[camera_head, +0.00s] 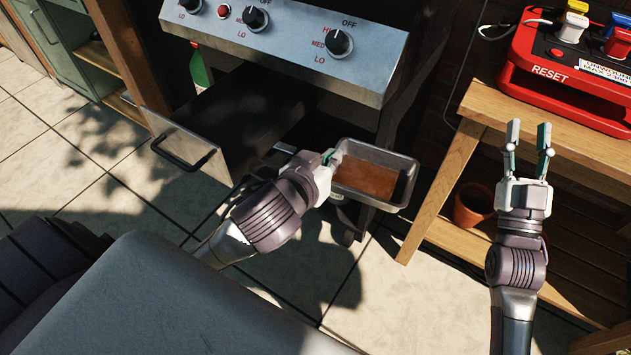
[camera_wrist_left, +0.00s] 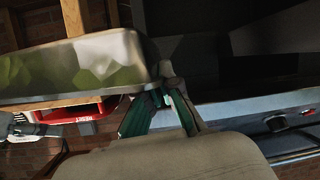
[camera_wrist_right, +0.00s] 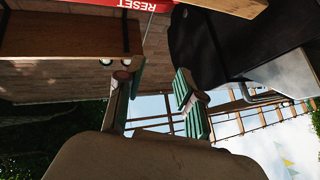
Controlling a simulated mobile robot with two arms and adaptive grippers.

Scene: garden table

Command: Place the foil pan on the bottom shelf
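The foil pan (camera_head: 404,182) is a silvery rectangular tray with a brown area inside, in front of the grill's lower right part. My left gripper (camera_head: 329,158) is shut on its left rim. In the left wrist view the pan (camera_wrist_left: 85,70) fills the upper left, and my green fingers (camera_wrist_left: 163,100) meet at its edge. My right gripper (camera_head: 529,138) is open and empty by the wooden table. A low wooden shelf (camera_head: 450,238) lies under that table. The inside of the grill cabinet is dark, and any shelf there is hard to make out.
The grill's control panel (camera_head: 295,35) overhangs the cabinet. A drawer or door with a handle (camera_head: 185,148) stands out at the left. A terracotta pot (camera_head: 472,205) sits on the table's lower shelf. A red reset box (camera_head: 570,75) stands on top. Tiled floor (camera_head: 365,300) is open in front.

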